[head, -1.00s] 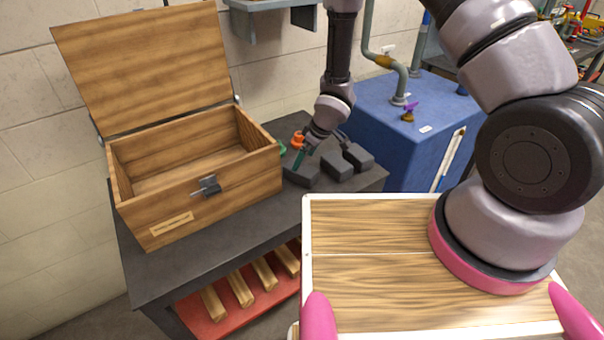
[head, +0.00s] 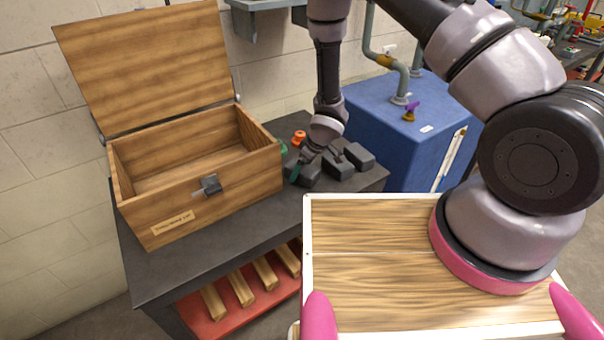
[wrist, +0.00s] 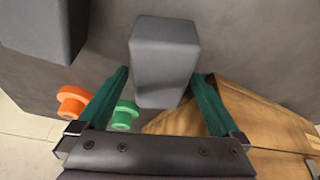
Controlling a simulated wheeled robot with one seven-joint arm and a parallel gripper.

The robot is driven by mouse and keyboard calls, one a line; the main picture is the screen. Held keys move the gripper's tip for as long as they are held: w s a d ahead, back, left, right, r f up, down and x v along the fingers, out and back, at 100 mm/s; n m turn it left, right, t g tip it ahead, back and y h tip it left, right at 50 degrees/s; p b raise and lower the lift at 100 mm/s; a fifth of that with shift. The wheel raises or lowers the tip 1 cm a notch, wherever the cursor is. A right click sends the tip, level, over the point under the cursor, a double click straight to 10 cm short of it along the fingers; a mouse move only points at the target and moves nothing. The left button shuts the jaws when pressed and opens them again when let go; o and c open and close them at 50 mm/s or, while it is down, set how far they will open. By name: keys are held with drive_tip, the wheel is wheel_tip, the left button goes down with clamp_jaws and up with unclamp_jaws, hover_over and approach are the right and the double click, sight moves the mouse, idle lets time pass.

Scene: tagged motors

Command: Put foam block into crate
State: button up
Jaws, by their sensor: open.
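The crate is a wooden box (head: 215,203) with its lid (head: 150,62) raised, standing on the dark workbench at left; its visible interior looks empty. Several dark grey foam-like blocks lie on the bench right of it. My gripper (head: 298,172) is low over the leftmost block (head: 308,178), partly covering it. In the wrist view, my gripper (wrist: 161,76) is open, its green fingers on either side of the near end of a grey block (wrist: 165,55).
Two more grey blocks, one in the middle (head: 338,167) and one at right (head: 358,155), lie close by. An orange part (head: 299,137) and a green part (head: 283,147) stand near the crate. A blue cabinet (head: 410,135) is beyond the bench. The bench's front strip (head: 215,250) is clear.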

drive_tip(key=shift+f, duration=0.2)
idle(0.3)
drive_tip(key=c, duration=1.4)
drive_tip(key=shift+r, duration=0.1)
